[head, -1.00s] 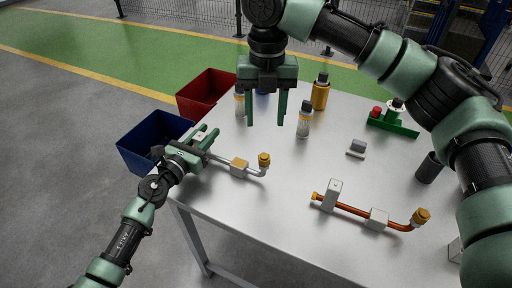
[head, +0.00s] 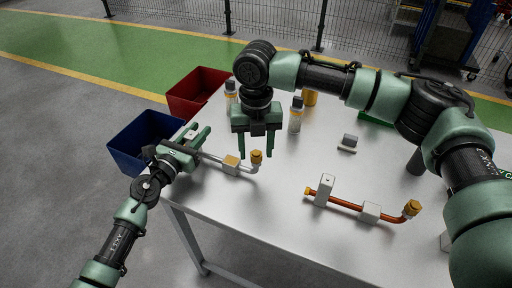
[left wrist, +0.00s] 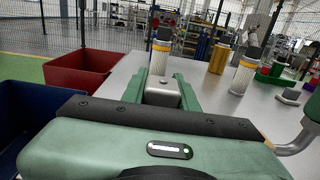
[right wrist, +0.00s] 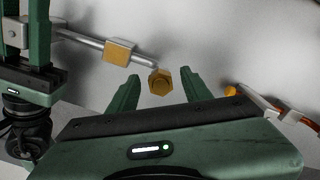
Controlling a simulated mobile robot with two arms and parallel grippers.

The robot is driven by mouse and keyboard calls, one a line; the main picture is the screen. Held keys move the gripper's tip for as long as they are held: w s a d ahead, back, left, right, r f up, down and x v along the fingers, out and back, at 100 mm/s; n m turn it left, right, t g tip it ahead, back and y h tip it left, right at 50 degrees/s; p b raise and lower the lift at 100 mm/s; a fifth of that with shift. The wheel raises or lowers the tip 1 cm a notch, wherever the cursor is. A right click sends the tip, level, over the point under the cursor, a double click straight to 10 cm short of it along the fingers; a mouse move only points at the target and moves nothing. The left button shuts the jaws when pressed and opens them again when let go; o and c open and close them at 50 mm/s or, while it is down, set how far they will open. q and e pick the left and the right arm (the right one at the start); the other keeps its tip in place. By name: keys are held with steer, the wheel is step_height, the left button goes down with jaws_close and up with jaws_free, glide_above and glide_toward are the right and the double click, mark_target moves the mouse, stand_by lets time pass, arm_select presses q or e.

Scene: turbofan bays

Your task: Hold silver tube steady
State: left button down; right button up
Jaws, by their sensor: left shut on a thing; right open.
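The silver tube (head: 214,158) lies near the table's left edge, with a tan block (head: 231,164) around its middle and a brass hex nut (head: 256,157) on its upturned right end. My left gripper (head: 197,140) is shut on a grey block at the tube's left end; this block (left wrist: 162,92) shows between the fingers in the left wrist view. My right gripper (head: 254,154) is open, pointing down above the tube's right end. In the right wrist view the hex nut (right wrist: 160,81) sits between and just beyond its open fingers.
A copper-coloured tube (head: 345,204) with grey blocks and brass ends lies to the right. Two clear bottles, a yellow cylinder (head: 310,98) and a small grey block (head: 348,142) stand farther back. A red bin (head: 190,106) and a blue bin (head: 128,158) are at the left.

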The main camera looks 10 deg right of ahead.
steer(key=shift+c, duration=0.3)
jaws_close()
